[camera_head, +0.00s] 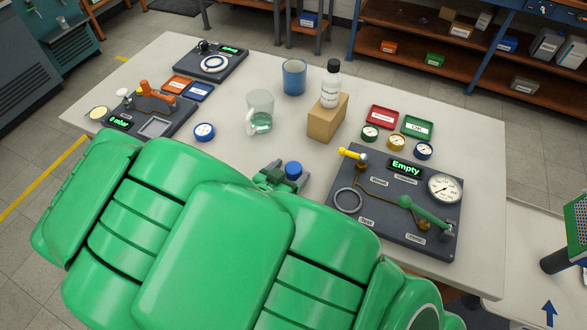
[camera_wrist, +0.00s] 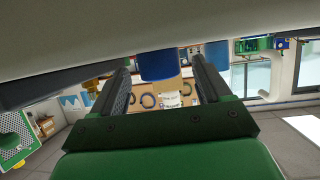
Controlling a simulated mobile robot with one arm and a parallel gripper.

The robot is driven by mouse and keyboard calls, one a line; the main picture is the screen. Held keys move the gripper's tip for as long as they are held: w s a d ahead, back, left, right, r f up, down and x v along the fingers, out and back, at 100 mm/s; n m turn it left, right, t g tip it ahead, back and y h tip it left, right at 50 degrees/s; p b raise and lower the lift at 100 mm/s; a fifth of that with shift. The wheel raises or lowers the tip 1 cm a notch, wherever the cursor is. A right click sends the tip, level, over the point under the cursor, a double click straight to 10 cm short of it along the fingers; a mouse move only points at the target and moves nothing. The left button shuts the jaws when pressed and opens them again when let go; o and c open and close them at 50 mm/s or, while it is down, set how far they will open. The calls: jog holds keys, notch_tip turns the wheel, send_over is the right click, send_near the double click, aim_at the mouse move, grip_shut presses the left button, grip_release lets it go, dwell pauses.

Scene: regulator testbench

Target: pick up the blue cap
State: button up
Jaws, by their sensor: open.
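The blue cap (camera_head: 293,170) is a small blue cylinder on the white table, in the middle of the head view, just past my green arm. My gripper (camera_head: 278,176) is right beside it, partly hidden by my arm. In the wrist view the cap (camera_wrist: 157,66) shows between the two dark fingers, near their tips, with a gap visible on each side. My gripper (camera_wrist: 160,72) is open and holds nothing. Whether the cap is fully between the finger pads cannot be told.
A regulator panel (camera_head: 385,238) with a yellow-handled valve and gauge lies right of the cap. A wooden block (camera_head: 326,122) bears a bottle (camera_head: 331,85). A beaker (camera_head: 260,112), blue cup (camera_head: 294,77) and blue-rimmed disc (camera_head: 204,132) stand farther back. Table around the cap is clear.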

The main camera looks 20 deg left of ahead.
aim_at(289, 172)
jog(key=shift+w+f, duration=0.15)
jog(key=shift+w, duration=0.2)
jog(key=c, duration=1.1)
jog(key=shift+r, duration=4.95)
jog(key=shift+a, duration=0.1)
